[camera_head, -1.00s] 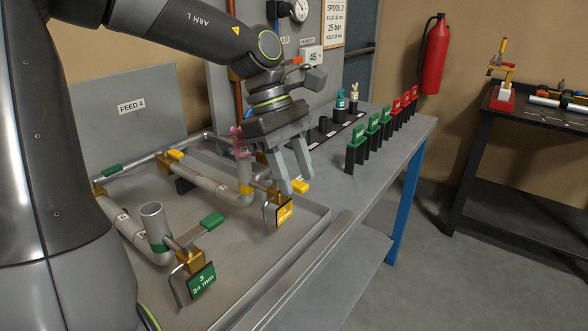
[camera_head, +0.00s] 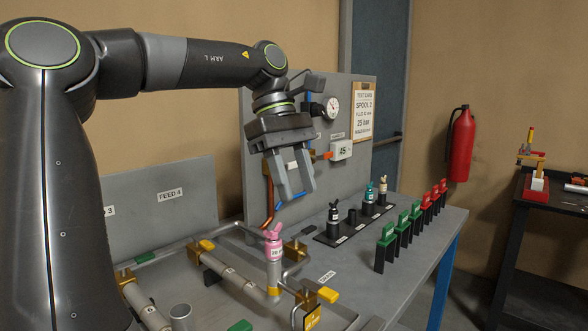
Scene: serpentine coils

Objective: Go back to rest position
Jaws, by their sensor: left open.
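My left gripper (camera_head: 291,196) hangs open and empty, fingers pointing down, above the back of the grey bench. Its arm comes in from the left, raised and bent at the elbow. Below and left of the fingers, a pink winged cap (camera_head: 273,240) sits on an upright end of the grey pipe coil (camera_head: 228,273). The fingers are apart from it. My right gripper does not show.
A black strip with several bottle-like fittings (camera_head: 333,223) stands on the bench (camera_head: 349,276). Several green tags (camera_head: 403,224) and red tags (camera_head: 435,197) stand at its right edge. A gauge panel (camera_head: 352,178) rises behind the gripper. A fire extinguisher (camera_head: 460,145) hangs on the wall.

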